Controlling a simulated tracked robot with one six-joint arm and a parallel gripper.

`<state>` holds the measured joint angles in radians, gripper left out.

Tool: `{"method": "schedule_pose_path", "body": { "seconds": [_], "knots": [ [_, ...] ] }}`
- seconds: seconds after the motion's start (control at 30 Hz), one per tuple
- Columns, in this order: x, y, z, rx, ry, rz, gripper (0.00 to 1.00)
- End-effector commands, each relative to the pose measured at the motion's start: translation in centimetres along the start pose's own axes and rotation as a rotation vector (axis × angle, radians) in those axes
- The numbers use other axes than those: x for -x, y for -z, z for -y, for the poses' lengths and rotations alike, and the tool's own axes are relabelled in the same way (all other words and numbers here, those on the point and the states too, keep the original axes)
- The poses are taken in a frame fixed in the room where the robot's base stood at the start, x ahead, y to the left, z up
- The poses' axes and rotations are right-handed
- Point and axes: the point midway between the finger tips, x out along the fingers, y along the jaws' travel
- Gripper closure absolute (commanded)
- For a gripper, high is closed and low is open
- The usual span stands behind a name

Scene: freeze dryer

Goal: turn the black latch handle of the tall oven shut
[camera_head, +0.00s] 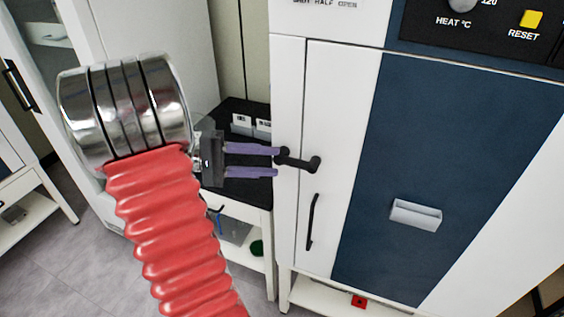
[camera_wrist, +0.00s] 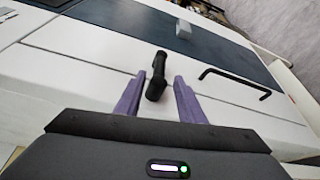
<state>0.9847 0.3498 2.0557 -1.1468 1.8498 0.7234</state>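The tall oven (camera_head: 335,110) has a white front with a blue door panel, and stands at the right in the head view. Its black latch handle (camera_head: 300,161) sticks out from the white strip left of the blue panel, lying roughly level there. My gripper (camera_head: 277,161) is open, its two purple fingers pointing at the handle from the left, one above and one below its left end. In the wrist view the latch handle (camera_wrist: 157,76) stands between the open fingertips of my gripper (camera_wrist: 159,86). I cannot tell whether either finger touches it.
A black bar handle (camera_head: 312,222) is fixed below the latch and also shows in the wrist view (camera_wrist: 235,82). A black-topped side table (camera_head: 240,185) stands behind my gripper, left of the oven. A control panel with a yellow reset button (camera_head: 531,19) is at the upper right.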

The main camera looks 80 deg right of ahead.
Motion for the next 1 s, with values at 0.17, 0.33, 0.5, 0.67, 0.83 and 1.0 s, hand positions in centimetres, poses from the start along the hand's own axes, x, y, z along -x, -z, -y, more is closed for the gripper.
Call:
{"method": "schedule_pose_path", "body": {
  "seconds": [0.17,0.33,0.5,0.67,0.83,1.0],
  "knots": [
    [3.3,0.1,0.0,0.000,-0.001,-0.004,0.64],
    [5.8,0.1,0.1,0.000,-0.001,-0.003,0.64],
    [7.1,0.1,0.1,0.000,0.000,-0.003,0.64],
    [7.3,0.0,0.0,0.000,0.000,-0.002,0.64],
    [7.2,0.1,0.0,0.000,0.000,-0.002,0.64],
    [7.2,0.1,0.0,-0.001,0.000,-0.002,0.64]
  ]
}}
